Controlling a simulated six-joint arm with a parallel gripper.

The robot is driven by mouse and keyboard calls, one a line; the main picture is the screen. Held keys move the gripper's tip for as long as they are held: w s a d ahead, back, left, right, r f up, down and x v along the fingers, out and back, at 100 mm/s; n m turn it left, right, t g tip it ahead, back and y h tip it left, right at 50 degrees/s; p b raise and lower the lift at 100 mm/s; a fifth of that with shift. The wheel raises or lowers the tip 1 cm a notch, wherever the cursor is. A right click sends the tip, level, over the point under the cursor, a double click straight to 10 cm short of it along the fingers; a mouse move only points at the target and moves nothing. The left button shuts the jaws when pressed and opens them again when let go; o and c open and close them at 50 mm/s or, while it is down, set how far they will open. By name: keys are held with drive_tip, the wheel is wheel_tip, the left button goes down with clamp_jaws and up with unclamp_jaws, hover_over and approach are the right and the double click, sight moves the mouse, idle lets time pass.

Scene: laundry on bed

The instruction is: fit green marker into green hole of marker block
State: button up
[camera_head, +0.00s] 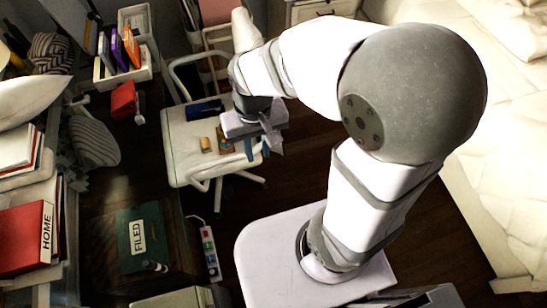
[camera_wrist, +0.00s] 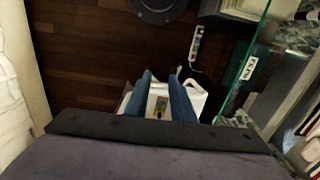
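My gripper (camera_head: 262,150) hangs above the right side of a white chair's seat (camera_head: 185,160), pointing down. In the wrist view its two blue fingers (camera_wrist: 163,88) stand apart, with a gap between them. A small tan and brown item (camera_wrist: 159,107) shows in that gap, over the white seat; I cannot tell what it is. In the head view a small tan block (camera_head: 206,145) lies on the seat, and a brown-green item (camera_head: 224,138) lies beside it, partly behind the gripper. I cannot make out a green marker or a green hole in either view.
A dark blue case (camera_head: 205,108) lies at the seat's back. The chair's armrests (camera_head: 190,62) rise around it. A green FILED folder (camera_head: 140,238) lies left, a power strip (camera_head: 210,252) on the floor, and a bed (camera_head: 500,140) at right.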

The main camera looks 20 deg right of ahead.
drive_tip(key=s+d+f, duration=0.1)
drive_tip(key=s+d, duration=0.3)
drive_tip(key=d, duration=0.3)
drive_tip(key=shift+s+f, duration=0.2)
drive_tip(key=shift+f, duration=0.15)
drive_tip(key=shift+f, duration=0.1)
wheel_tip(320, 180, down, 38)
drive_tip(key=b, duration=3.8)
drive_tip(key=shift+f+b, duration=0.25)
drive_tip(key=shift+b, duration=0.1)
drive_tip(key=shift+a, duration=0.1)
